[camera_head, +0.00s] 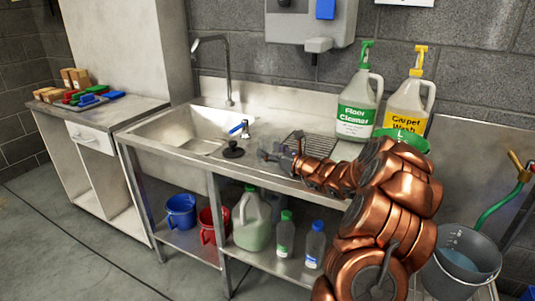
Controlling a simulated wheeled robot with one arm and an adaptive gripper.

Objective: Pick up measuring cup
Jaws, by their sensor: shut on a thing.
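My copper-coloured arm reaches left across the steel counter. My gripper (284,156) is at its end, just right of the sink basin and in front of the wire rack. It is shut on a small, greyish, partly see-through thing that looks like the measuring cup (269,150). The cup is small in this view and the fingers partly cover it. I cannot tell whether it touches the counter.
A floor cleaner jug (356,108) and a carpet wash jug (408,100) stand behind my arm. A black plunger-like thing (233,150) is left of my gripper. The sink basin (190,130) is empty. Blue (181,212) and red (207,226) containers stand below.

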